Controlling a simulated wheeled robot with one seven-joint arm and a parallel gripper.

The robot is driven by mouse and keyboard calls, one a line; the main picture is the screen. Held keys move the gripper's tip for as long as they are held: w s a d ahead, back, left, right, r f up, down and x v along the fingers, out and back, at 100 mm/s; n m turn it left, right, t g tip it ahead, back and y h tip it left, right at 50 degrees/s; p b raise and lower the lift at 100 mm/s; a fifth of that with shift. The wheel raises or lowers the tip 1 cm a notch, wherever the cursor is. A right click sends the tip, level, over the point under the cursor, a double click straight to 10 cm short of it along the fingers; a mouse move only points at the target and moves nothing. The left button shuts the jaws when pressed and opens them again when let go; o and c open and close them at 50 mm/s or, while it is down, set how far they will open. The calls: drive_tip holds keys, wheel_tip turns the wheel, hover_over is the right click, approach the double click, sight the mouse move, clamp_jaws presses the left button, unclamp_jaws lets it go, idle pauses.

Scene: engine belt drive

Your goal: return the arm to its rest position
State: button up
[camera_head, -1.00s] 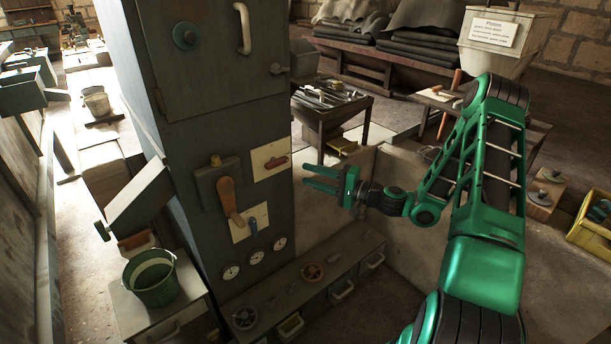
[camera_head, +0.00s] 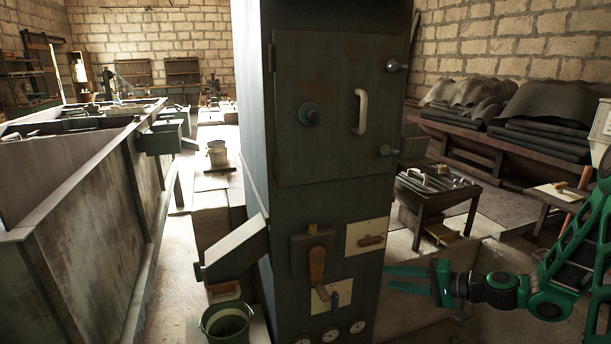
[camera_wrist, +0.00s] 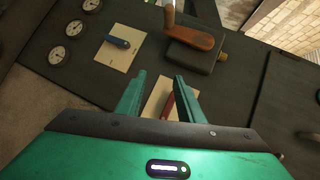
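My gripper (camera_head: 408,281) is green and reaches in from the right in the head view, pointing left toward the front of the dark grey cabinet (camera_head: 335,110). In the wrist view my gripper (camera_wrist: 152,88) has its two fingers apart with nothing between them; they do not touch the panel. A red handle on a pale plate (camera_head: 371,241) is near my gripper, and part of it shows behind the fingers in the wrist view (camera_wrist: 168,105). A brown lever (camera_head: 317,268) hangs down on its box. A blue switch (camera_head: 334,300) sits on another pale plate.
Round gauges (camera_head: 330,334) line the cabinet's lower front. A green bucket (camera_head: 227,322) stands at lower left. A table with metal tools (camera_head: 437,186) stands behind my arm. Piled dark sheets (camera_head: 540,110) lie at the back right.

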drive_tip(key=s+d+r+g+h, duration=0.3)
drive_tip(key=s+d+r, duration=0.1)
drive_tip(key=s, duration=0.8)
drive_tip(key=s+d+r+g+h, duration=0.2)
drive_tip(key=s+d+r+h, duration=0.2)
drive_tip(key=s, duration=0.8)
drive_tip(key=s+d+r+m+g+h, duration=0.1)
drive_tip(key=s+d+r+g+h, duration=0.2)
drive_tip(key=s, duration=1)
drive_tip(key=d+r+h, duration=0.1)
drive_tip(key=d+r, duration=0.1)
drive_tip(key=d, duration=0.1)
drive_tip(key=shift+d+g, duration=0.15)
drive_tip(key=shift+g, duration=0.15)
drive_tip(key=shift+r, duration=0.1)
drive_tip(key=shift+w+f+h, duration=0.25)
drive_tip(key=shift+w+h, duration=0.05)
drive_tip(key=shift+w, duration=0.25)
drive_tip(key=shift+c, duration=0.4)
